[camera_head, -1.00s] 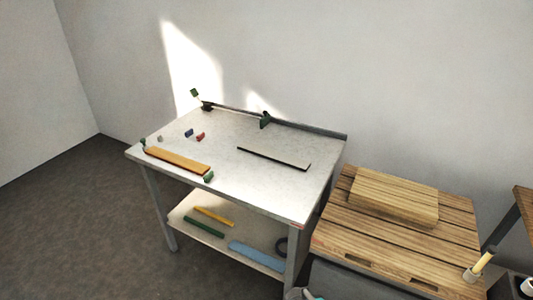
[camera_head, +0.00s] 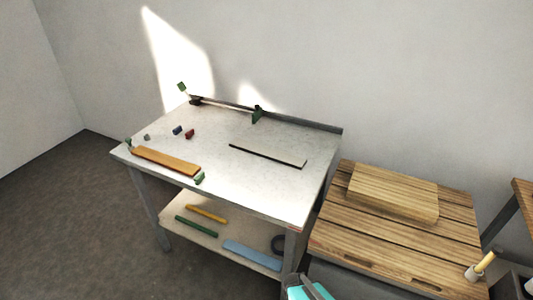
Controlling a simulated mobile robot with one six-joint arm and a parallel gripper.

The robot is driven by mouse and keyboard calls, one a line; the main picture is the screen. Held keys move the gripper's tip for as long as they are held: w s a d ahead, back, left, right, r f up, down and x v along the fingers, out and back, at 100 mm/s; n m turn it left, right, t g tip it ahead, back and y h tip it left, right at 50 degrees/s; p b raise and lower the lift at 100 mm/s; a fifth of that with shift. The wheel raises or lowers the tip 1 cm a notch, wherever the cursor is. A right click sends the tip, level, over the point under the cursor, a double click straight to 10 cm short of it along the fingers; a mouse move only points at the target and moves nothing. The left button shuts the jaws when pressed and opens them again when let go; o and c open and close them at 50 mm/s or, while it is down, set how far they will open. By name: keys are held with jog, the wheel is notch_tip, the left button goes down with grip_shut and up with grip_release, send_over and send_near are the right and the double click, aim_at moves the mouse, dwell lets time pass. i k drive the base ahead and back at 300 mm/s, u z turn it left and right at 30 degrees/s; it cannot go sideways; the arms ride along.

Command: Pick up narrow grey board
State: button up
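The narrow grey board (camera_head: 270,153) lies flat on the pale top of the metal workbench (camera_head: 235,186), right of its middle. It is long and thin, with a dark front edge, and runs slanting from upper left to lower right. Nothing touches it from above. A teal and dark grey part, which looks like part of my arm (camera_head: 298,293), shows at the bottom edge, well below the board and in front of the bench. No gripper fingers can be made out.
An orange-brown board (camera_head: 166,161) lies at the bench's front left, between green clamps. Small blocks (camera_head: 189,133) sit behind it. A rail (camera_head: 290,121) runs along the back edge. The lower shelf holds coloured strips (camera_head: 252,255). A wooden-topped cart (camera_head: 390,246) stands close on the right.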

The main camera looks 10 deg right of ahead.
aim_at(291, 161)
jog(key=z, duration=0.05)
jog(key=k, duration=0.65)
jog(key=u, duration=0.15)
jog(key=i, duration=0.5)
jog(key=u, duration=0.65)
jog(key=i, duration=0.65)
jog(key=u, duration=0.75)
jog(key=i, duration=0.6)
jog(key=u, duration=0.4)
